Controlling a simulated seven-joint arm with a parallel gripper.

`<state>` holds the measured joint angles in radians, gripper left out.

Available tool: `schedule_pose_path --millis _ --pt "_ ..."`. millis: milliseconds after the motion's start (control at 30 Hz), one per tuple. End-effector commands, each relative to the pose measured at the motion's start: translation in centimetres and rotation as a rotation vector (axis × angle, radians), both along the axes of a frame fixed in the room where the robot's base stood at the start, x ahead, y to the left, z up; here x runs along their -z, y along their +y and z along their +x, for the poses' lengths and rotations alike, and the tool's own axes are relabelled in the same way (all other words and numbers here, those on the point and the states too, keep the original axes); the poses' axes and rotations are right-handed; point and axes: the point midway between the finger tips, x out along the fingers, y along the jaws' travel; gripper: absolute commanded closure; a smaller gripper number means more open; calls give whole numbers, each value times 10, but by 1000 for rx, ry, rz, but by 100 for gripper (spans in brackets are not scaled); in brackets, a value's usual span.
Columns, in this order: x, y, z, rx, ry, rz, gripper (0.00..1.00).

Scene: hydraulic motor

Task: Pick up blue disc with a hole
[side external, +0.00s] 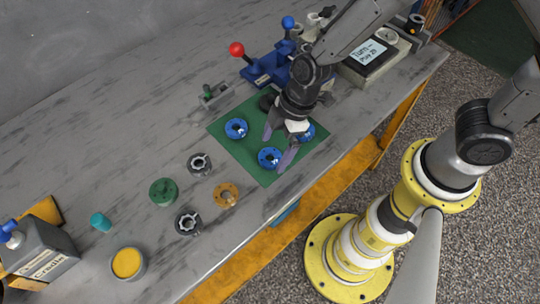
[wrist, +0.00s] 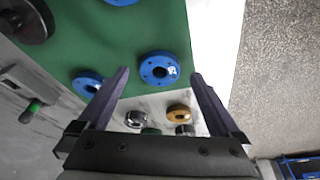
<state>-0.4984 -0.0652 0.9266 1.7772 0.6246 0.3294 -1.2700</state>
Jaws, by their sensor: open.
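Several blue discs with holes lie on a green mat (side external: 250,165). One disc (side external: 269,158) is near the mat's front edge and shows in the wrist view (wrist: 159,77), between my fingertips in the picture. A second disc (side external: 236,128) lies farther left and also shows in the wrist view (wrist: 87,84). A third disc (side external: 309,133) is partly hidden behind my gripper. My gripper (side external: 279,146) is open and empty, its fingers spread above the mat. In the wrist view my fingertips (wrist: 160,73) flank the front disc; I cannot tell the exact height gap.
Dark ringed parts (side external: 199,164), a green disc (side external: 163,192) and an orange-gold disc (side external: 226,195) lie left of the mat. A blue fixture with a red-knobbed lever (side external: 237,49) stands behind. A yellow-topped cup (side external: 127,264) stands at the front left.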

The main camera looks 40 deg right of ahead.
Motion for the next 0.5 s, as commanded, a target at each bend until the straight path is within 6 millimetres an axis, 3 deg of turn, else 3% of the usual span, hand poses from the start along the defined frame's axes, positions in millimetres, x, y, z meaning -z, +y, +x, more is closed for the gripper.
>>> schedule_pose_path --millis 133,367,500 --pt "13 4 2 -1 -1 0 0" --pt "14 4 2 0 -1 1 0" --pt "14 4 2 0 -1 1 22"
